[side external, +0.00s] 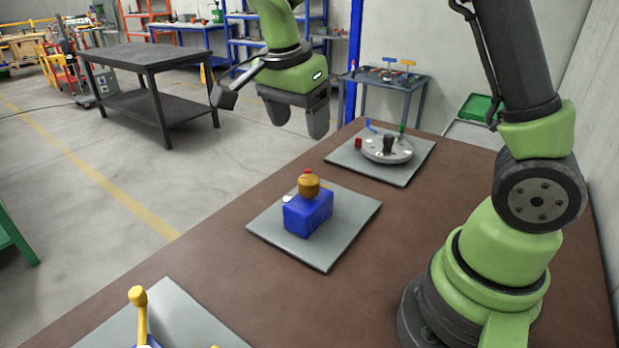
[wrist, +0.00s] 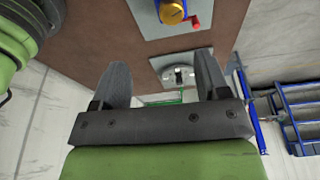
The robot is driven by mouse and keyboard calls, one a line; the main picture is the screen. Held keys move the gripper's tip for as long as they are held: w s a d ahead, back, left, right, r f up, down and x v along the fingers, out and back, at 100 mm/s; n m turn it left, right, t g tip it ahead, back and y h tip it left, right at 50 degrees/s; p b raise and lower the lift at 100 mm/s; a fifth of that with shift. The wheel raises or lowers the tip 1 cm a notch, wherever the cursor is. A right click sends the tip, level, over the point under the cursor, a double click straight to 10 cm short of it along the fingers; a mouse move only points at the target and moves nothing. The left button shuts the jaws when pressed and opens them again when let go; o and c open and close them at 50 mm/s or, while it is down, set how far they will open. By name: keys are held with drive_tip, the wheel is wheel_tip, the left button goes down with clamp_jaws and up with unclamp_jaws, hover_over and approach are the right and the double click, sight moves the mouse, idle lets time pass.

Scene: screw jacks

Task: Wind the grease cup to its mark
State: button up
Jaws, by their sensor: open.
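The grease cup (side external: 308,186) is a small orange-brown knob on top of a blue block (side external: 308,213), which stands on a grey plate (side external: 345,236) in the middle of the table. A small red piece (side external: 307,172) shows at the cup's top. In the wrist view the cup (wrist: 173,11) is near the top edge, with a red piece (wrist: 196,22) beside it. My gripper (side external: 297,120) is open and empty, above and behind the block, apart from it. Its two fingers also show in the wrist view (wrist: 162,82). I cannot make out the mark.
A second grey plate behind carries a round grey disc (side external: 386,149) with a dark knob and coloured posts. A yellow-knobbed lever (side external: 139,298) stands on a front plate (side external: 180,318). The brown table (side external: 215,262) is bare between plates. A dark workbench (side external: 150,80) stands beyond.

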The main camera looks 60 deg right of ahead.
sight(309, 179)
drive_tip(key=d+f+m, duration=0.1)
drive_tip(key=f, duration=0.3)
drive_tip(key=w+d+f+m+g, duration=0.1)
drive_tip(key=d+f, duration=0.1)
drive_tip(key=f, duration=0.3)
drive_tip(key=d+f+m+h, duration=0.1)
drive_tip(key=f, duration=0.4)
drive_tip(key=shift+w+d+f+m, duration=0.2)
drive_tip(key=shift+w+d+m, duration=0.05)
drive_tip(key=shift+d+m, duration=0.15)
drive_tip(key=shift+c, duration=0.3)
drive_tip(key=c, duration=0.9)
